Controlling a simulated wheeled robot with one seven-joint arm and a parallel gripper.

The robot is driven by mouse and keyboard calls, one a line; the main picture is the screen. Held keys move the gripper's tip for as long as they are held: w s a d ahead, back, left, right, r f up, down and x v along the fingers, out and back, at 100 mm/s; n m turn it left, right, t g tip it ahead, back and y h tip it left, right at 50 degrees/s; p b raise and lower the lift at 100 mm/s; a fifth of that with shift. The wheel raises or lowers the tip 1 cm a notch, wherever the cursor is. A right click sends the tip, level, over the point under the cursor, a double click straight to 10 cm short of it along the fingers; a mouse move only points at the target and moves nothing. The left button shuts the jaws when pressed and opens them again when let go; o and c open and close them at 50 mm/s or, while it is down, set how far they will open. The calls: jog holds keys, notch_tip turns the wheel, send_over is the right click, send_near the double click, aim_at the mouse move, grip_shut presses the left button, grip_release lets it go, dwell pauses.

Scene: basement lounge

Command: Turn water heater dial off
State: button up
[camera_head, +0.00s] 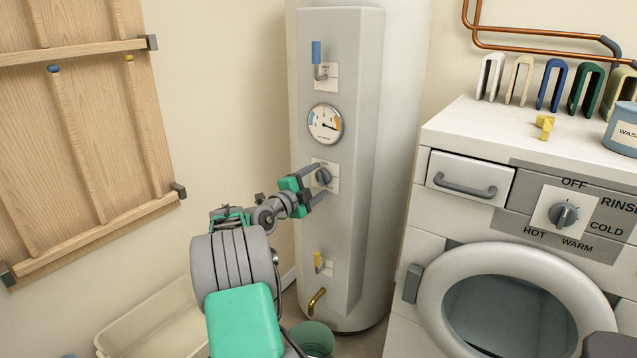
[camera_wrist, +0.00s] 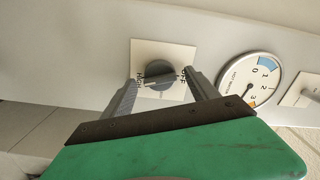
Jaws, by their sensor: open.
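The water heater (camera_head: 402,120) is a tall white tank with a grey front panel. Its dark grey dial (camera_head: 324,177) sits on a white plate below the round gauge (camera_head: 325,124). In the wrist view the dial (camera_wrist: 160,75) lies between the fingertips, with lettering at the plate's left and OFF at its right. My gripper (camera_head: 319,180) is open at the dial, one finger above and one below it in the head view. In the wrist view my gripper (camera_wrist: 161,82) has a finger on each side; contact cannot be told.
A blue-handled valve (camera_head: 317,55) is above the gauge. A yellow-handled valve (camera_head: 318,261) and a brass spout (camera_head: 317,301) are lower down. A washing machine (camera_head: 440,250) with its own dial (camera_head: 563,214) stands at right. A wooden rack (camera_head: 95,130) hangs on the left wall.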

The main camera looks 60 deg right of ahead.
jog(key=shift+s+d, duration=0.1)
jog(key=shift+d, duration=0.45)
jog(key=c, duration=1.3)
